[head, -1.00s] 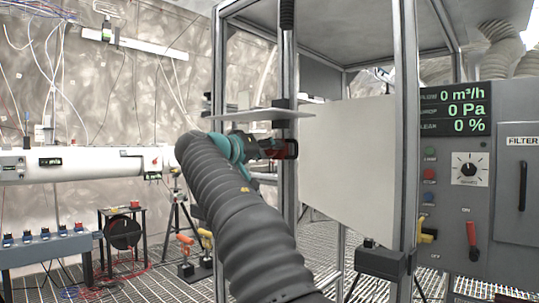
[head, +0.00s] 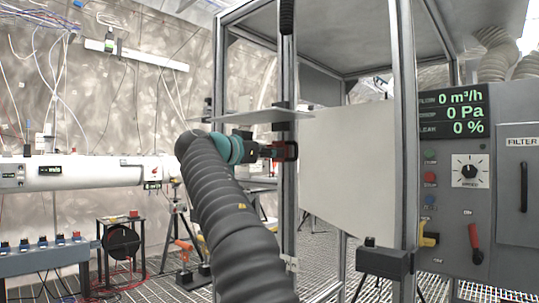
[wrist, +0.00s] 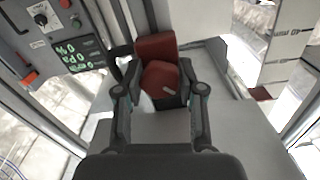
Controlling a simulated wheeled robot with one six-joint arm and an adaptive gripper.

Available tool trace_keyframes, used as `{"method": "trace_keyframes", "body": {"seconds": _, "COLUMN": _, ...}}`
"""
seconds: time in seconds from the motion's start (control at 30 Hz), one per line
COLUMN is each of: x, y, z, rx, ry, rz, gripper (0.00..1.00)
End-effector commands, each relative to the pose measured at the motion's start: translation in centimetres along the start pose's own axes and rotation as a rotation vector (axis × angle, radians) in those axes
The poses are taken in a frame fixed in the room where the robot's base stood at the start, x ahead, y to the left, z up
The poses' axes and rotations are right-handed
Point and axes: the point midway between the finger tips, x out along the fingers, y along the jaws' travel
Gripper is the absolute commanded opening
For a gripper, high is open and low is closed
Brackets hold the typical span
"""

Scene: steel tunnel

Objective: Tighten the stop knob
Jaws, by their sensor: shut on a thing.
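The stop knob (wrist: 159,77) is red, with a short white mark on its face, and sits in front of a red block (wrist: 155,46) in the wrist view. My gripper (wrist: 160,84) has one dark finger on each side of the knob and is shut on it. In the head view my gripper (head: 272,151) reaches right to the frame post, just below a pale horizontal plate (head: 255,115).
Metal frame posts (head: 405,120) and a pale flat panel (head: 345,165) stand beside my gripper. A grey control panel (head: 465,205) with a display, dial and red lever is at the right. A white pipe (head: 95,172) and several small devices are at the left.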

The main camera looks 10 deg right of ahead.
Motion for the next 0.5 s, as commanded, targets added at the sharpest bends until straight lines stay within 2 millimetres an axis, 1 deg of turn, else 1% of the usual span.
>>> {"method": "trace_keyframes", "body": {"seconds": 0.2, "x": -0.01, "y": -0.01, "z": 0.0, "rx": 0.035, "ry": 0.0, "rz": 0.0, "gripper": 0.04}}
{"method": "trace_keyframes", "body": {"seconds": 0.5, "x": -0.01, "y": -0.02, "z": -0.01, "rx": 0.04, "ry": 0.0, "rz": 0.0, "gripper": 0.04}}
